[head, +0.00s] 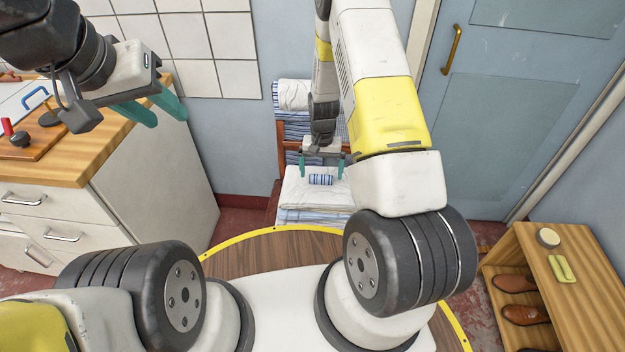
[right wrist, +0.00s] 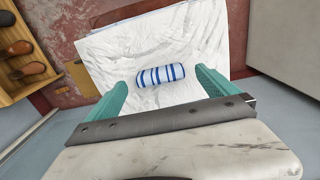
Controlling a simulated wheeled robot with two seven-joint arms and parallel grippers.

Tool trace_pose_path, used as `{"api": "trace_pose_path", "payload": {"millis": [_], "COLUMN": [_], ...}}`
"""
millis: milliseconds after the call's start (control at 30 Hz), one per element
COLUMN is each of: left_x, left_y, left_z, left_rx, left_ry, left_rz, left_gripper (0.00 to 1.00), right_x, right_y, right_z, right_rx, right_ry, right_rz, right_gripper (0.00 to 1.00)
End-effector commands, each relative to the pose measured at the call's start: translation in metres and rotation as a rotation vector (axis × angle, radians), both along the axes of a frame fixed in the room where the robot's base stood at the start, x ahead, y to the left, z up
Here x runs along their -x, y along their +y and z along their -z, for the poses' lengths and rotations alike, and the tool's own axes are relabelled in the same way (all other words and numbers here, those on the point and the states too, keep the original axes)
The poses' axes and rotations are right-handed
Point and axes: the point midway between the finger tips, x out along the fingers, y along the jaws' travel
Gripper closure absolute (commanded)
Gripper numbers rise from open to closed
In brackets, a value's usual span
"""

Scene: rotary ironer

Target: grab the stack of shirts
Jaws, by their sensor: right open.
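A stack of folded shirts (head: 318,198), white on top with blue-striped layers below, lies on a wooden seat against the far wall. A blue-and-white striped roll (head: 320,180) rests on top of it; the right wrist view shows this roll (right wrist: 160,75) on the white cloth. My right gripper (head: 323,175) is open above the stack. In the right wrist view its teal fingers (right wrist: 162,84) are on either side of the roll, apart from it; contact with the cloth cannot be told. My left gripper (head: 171,120) is open and empty by the cabinet's edge.
More white and blue-striped cloth (head: 292,95) is behind the stack. A drawer cabinet (head: 150,190) stands at left with tools on its wooden top. A shoe shelf (head: 515,250) stands at right. A blue door (head: 510,120) is at back right.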

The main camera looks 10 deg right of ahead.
Motion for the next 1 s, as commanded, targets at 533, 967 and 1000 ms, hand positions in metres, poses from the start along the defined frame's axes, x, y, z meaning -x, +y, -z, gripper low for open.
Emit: {"api": "trace_pose_path", "payload": {"millis": [533,967,1000], "left_x": [0.0,0.0,0.0], "left_y": [0.0,0.0,0.0], "left_z": [0.0,0.0,0.0], "left_rx": [0.0,0.0,0.0], "left_ry": [0.0,0.0,0.0], "left_rz": [0.0,0.0,0.0], "left_gripper": [0.64,0.64,0.64], "right_x": [0.0,-0.001,-0.001], "right_y": [0.0,0.0,0.0], "right_z": [0.022,0.02,0.02], "right_rx": [0.0,0.0,0.0], "right_ry": [-0.001,-0.003,-0.003], "right_rz": [0.0,0.0,0.0], "right_gripper": [0.23,1.0,1.0]}}
